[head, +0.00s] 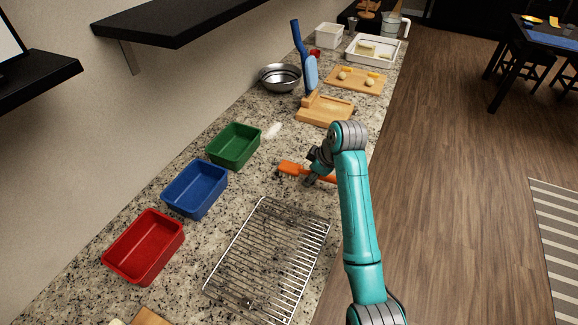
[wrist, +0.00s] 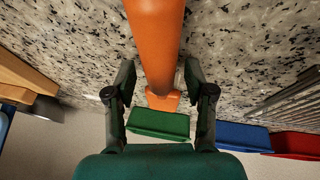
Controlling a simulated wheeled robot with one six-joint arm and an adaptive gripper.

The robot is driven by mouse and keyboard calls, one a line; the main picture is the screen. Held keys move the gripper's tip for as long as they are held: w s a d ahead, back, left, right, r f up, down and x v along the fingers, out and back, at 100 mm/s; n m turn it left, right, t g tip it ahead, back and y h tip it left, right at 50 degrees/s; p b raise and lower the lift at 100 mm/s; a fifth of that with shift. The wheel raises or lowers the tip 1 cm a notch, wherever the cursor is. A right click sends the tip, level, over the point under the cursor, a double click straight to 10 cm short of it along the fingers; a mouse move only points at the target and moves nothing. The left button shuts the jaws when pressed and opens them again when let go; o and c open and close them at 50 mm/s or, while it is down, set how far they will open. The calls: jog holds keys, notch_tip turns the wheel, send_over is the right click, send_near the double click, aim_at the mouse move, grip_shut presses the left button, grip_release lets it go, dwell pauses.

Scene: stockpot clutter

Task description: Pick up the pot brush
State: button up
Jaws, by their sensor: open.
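An orange long-handled tool (head: 291,168), which looks like the pot brush, lies on the speckled counter. My gripper (head: 317,171) is right over its handle, hiding part of it. In the wrist view the orange handle (wrist: 156,40) runs between the two open fingers of my gripper (wrist: 159,77), one finger on each side. The fingers are spread wider than the handle. I cannot tell whether either finger touches it. The wider far end points towards the green bin side.
Green (head: 234,146), blue (head: 195,188) and red (head: 145,246) bins line the wall side. A wire rack (head: 268,262) lies nearer me.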

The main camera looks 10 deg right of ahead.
grip_shut()
jog(key=shift+r, duration=0.15)
notch_tip(320, 180, up, 10)
jog(key=shift+f, duration=0.1)
dwell(0.4)
jog(key=c, duration=0.7)
grip_release()
grip_shut()
